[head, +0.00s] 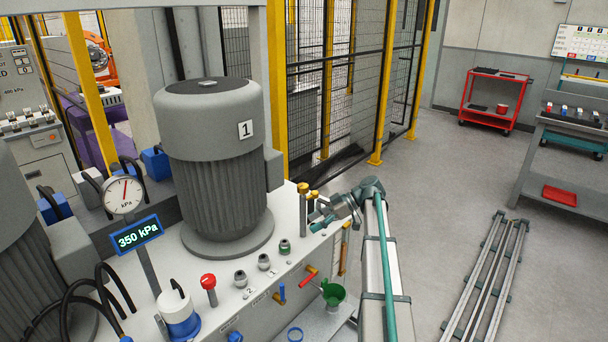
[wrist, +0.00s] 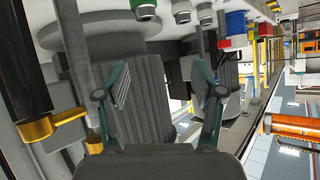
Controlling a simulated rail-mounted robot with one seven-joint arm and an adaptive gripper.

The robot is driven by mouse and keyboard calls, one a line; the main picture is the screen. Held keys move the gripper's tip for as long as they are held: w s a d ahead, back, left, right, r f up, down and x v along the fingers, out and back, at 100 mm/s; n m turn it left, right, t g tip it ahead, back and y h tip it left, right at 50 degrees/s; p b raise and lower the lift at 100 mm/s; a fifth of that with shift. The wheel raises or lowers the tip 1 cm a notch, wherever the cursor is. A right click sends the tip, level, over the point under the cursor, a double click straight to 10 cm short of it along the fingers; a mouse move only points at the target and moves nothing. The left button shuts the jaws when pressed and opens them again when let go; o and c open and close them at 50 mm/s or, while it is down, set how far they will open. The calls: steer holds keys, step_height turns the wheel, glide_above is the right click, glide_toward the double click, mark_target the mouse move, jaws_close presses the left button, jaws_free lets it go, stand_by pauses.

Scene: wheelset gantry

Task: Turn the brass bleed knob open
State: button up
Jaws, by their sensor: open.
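A brass fitting (head: 303,203) with a round brass cap stands upright at the right end of the grey bench top, with a smaller brass knob (head: 314,194) just right of it. I cannot tell for sure which is the bleed knob. My gripper (head: 318,212) is beside these brass parts, at the bench's right end, partly overlapping them in the head view. In the wrist view, my gripper (wrist: 162,95) is open with nothing between its fingers. A brass-coloured part (wrist: 36,130) lies left of the left finger, apart from it.
A large grey motor marked 1 (head: 210,150) stands left of my gripper. A dial gauge (head: 122,195) stands above a display (head: 137,235) reading 350 kPa. A red knob (head: 208,282), red lever (head: 307,279) and green funnel (head: 333,293) are near the bench front. Floor to the right is partly clear.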

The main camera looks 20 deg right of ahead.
steer(key=n+t+y+p, duration=0.1)
steer(key=p, duration=0.2)
glide_toward(305, 185)
steer(key=p+x, duration=0.1)
steer(key=x, duration=0.3)
steer(key=p+x, duration=0.2)
steer(key=x, duration=0.3)
steer(key=shift+s+a+r+p, duration=0.1)
steer(key=shift+a+r+p, duration=0.1)
steer(key=shift+p, duration=0.1)
steer(key=shift+x, duration=0.85)
steer(key=shift+d+f, duration=0.1)
steer(key=shift+f, duration=0.05)
steer(key=c, duration=1.2)
steer(key=shift+o, duration=0.2)
steer(key=shift+t, duration=0.3)
